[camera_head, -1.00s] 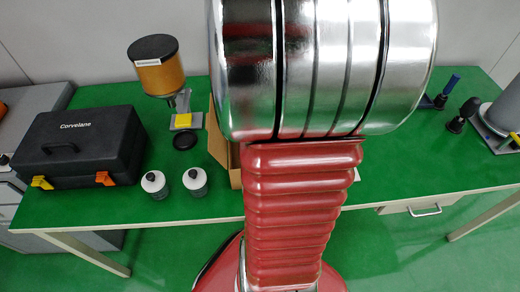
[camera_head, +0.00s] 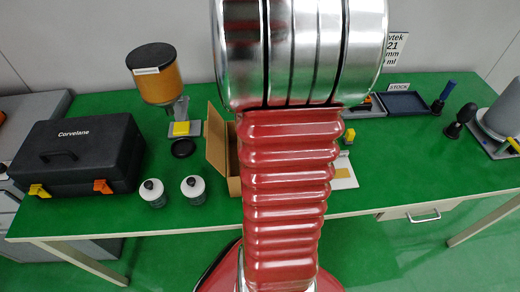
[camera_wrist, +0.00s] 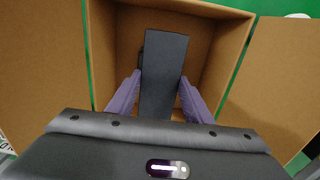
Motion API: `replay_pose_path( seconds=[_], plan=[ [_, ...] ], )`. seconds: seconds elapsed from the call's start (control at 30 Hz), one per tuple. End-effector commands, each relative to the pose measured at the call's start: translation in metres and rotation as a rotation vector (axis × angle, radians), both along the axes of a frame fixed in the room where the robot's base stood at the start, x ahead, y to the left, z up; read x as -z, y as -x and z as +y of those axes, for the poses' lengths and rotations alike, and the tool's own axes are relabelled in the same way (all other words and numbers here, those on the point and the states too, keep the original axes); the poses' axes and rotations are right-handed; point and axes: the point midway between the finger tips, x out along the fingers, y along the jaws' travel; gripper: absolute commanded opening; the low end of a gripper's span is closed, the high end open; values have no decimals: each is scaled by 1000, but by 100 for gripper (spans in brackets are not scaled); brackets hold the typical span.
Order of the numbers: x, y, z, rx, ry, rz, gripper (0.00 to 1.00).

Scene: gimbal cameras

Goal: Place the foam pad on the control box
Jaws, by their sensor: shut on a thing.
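My gripper (camera_wrist: 159,98) shows in the wrist view with its two purple fingers on either side of a flat dark grey pad, the foam pad (camera_wrist: 165,62). It is shut on the pad. The pad points into an open cardboard box (camera_wrist: 112,50), and I cannot tell whether it touches the bottom. In the head view the box (camera_head: 217,148) stands on the green table, partly behind my arm, and my gripper is hidden. I cannot pick out the control box for certain in either view.
A black case (camera_head: 75,155), two small bottles (camera_head: 153,193) and an orange hopper (camera_head: 160,75) stand left on the green table (camera_head: 400,150). A dark blue tray (camera_head: 403,103) and a grey device (camera_head: 503,112) are at right. The right middle is clear.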

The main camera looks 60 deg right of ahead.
Motion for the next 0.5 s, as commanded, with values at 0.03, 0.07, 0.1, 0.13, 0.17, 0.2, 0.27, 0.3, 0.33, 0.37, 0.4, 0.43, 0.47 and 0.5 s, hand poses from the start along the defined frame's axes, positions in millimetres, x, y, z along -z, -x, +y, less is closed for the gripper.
replay_pose_path(
  seconds=[0.03, 0.07, 0.1, 0.13, 0.17, 0.2, 0.27, 0.3, 0.33, 0.37, 0.4, 0.43, 0.47, 0.5],
  plan=[
    [7, 1, 1, 0, -4, 3, 21],
    [10, 1, 1, 0, -4, 3, 21],
    [16, 1, 1, 0, -4, 3, 21],
    [20, 1, 1, 1, -5, 4, 21],
    [23, 1, 1, 1, -4, 3, 21],
    [27, 1, 1, 1, -3, 3, 21],
    [31, 1, 0, 1, -2, 2, 21],
    [32, 1, 0, 1, -2, 1, 21],
    [33, 1, 0, 1, -1, 1, 21],
    [33, 1, 0, 1, -1, 1, 21],
    [32, 1, 0, 1, -1, 1, 21],
    [32, 1, 0, 1, -1, 1, 21],
    [32, 1, 0, 1, -1, 1, 21],
    [32, 1, 0, 1, -1, 1, 21]
  ],
)
